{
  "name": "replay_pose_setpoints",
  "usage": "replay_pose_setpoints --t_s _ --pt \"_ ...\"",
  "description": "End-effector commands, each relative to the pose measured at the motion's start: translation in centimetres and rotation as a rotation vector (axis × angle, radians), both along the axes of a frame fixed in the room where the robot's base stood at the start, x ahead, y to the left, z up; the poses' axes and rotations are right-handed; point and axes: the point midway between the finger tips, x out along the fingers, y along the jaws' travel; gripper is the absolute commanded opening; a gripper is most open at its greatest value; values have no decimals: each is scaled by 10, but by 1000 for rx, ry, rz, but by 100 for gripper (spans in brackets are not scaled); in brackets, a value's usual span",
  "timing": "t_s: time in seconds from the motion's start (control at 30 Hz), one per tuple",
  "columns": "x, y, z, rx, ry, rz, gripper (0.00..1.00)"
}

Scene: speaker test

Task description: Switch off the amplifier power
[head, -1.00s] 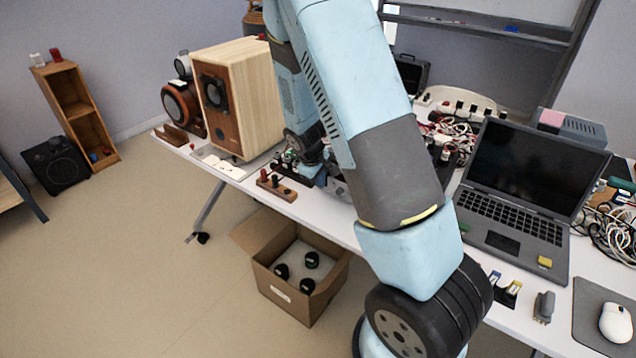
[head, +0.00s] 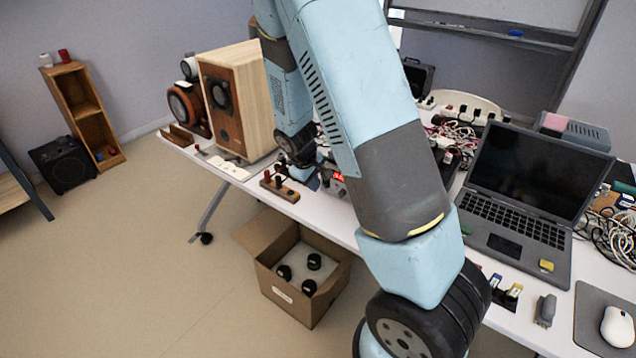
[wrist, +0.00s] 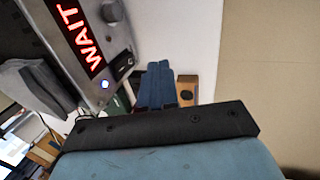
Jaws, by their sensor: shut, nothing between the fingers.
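The amplifier (wrist: 84,40) fills the upper left of the wrist view. Its front carries a lit red display reading "WAIT", a silver knob (wrist: 113,11), a small glowing blue-white light (wrist: 105,84) and a black switch (wrist: 123,67) near the edge. In the head view the amplifier (head: 337,182) is mostly behind my arm, with a bit of red display showing. My gripper (wrist: 158,68) is shut and empty, its blue fingers beside the switch's end of the front. I cannot tell whether they touch the amplifier. The switch's position is unclear.
The wooden speaker (head: 243,100) stands left of my gripper. A small wooden block with knobs (head: 279,188) sits at the table's front edge. An open cardboard box (head: 297,272) is on the floor below. A laptop (head: 525,190) and tangled cables (head: 462,132) lie to the right.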

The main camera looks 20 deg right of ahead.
Motion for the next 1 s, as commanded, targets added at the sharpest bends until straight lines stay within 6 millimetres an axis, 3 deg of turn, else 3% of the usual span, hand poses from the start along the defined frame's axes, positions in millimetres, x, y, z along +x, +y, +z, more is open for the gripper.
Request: replay_pose_setpoints --t_s 0.5,0.7,1.0 --pt "-12 18 72 3 -5 -2 0" --pt "-15 22 85 2 -4 -3 0" --pt "-16 23 88 0 -2 -3 0"
